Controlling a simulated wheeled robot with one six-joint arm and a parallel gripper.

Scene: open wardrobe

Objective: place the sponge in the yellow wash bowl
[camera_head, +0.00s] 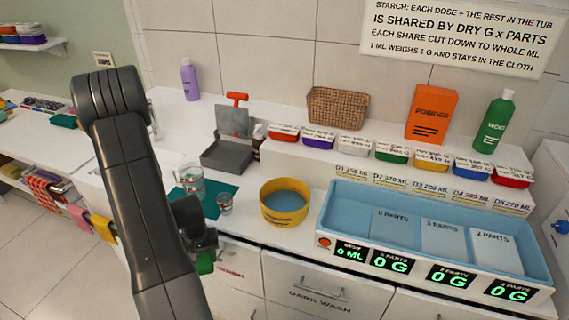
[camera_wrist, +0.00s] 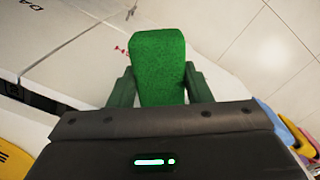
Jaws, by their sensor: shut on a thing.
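The yellow wash bowl (camera_head: 284,214) stands on the counter, with blue-grey water or lining inside it. My gripper (camera_wrist: 160,85) is shut on the green sponge (camera_wrist: 160,62), which stands out between the two fingers in the wrist view. In the head view the sponge (camera_head: 205,263) shows as a small green patch below my wrist, left of the bowl and in front of the counter edge. It is apart from the bowl. My arm hides part of the gripper there. A yellow curved edge (camera_wrist: 12,165) shows at the lower left of the wrist view.
A glass jug (camera_head: 190,180) and a small cup (camera_head: 225,204) stand on a teal mat left of the bowl. A blue sectioned tray (camera_head: 345,215) with displays is close on its right. Coloured cloths (camera_head: 75,215) hang at left.

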